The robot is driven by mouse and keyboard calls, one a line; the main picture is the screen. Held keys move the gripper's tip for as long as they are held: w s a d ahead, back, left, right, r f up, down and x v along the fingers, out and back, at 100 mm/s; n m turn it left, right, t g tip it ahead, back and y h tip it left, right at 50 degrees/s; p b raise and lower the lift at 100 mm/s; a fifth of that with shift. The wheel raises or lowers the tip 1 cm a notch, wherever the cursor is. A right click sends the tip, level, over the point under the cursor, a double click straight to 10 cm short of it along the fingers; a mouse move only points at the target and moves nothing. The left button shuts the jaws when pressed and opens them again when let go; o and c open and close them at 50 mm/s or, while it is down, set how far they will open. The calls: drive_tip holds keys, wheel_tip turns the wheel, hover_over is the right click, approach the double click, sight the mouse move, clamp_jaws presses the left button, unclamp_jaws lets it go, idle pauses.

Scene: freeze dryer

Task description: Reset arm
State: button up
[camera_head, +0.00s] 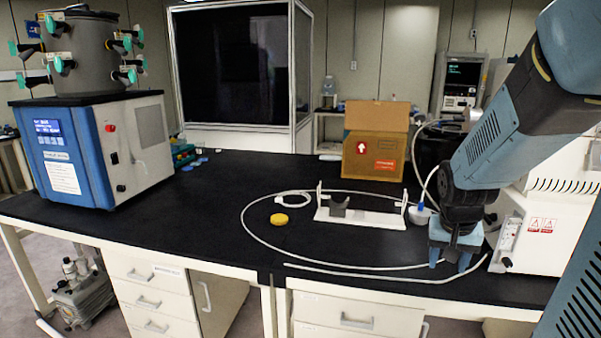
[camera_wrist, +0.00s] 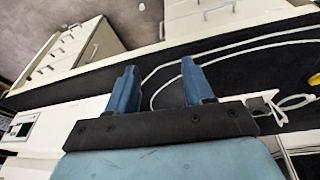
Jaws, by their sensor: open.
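My gripper (camera_head: 450,264) hangs from my arm at the right of the bench, pointing down over the black worktop near its front edge. In the wrist view its two blue fingers (camera_wrist: 158,88) are apart, with nothing between them. The freeze dryer (camera_head: 105,145), a blue and white unit with a grey drum (camera_head: 85,52) on top, stands at the far left, well away from my gripper. The drum carries several green-handled valves.
A white stand (camera_head: 362,217) and a yellow disc (camera_head: 279,219) lie left of my gripper. A white tube (camera_head: 247,228) loops across the worktop (camera_head: 195,215). A cardboard box (camera_head: 376,142) stands behind. White equipment (camera_head: 545,225) is close on the right. The bench's middle left is clear.

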drive_tip(key=s+a+r+n+t+y, duration=0.1)
drive_tip(key=s+a+r+n, duration=0.1)
drive_tip(key=s+a+r, duration=0.2)
drive_tip(key=s+a+r+n+t, duration=0.2)
drive_tip(key=s+a+r, duration=0.2)
drive_tip(key=s+r, duration=0.3)
drive_tip(key=shift+r+y, duration=0.4)
drive_tip(key=shift+r, duration=1.1)
drive_tip(key=shift+a, duration=0.1)
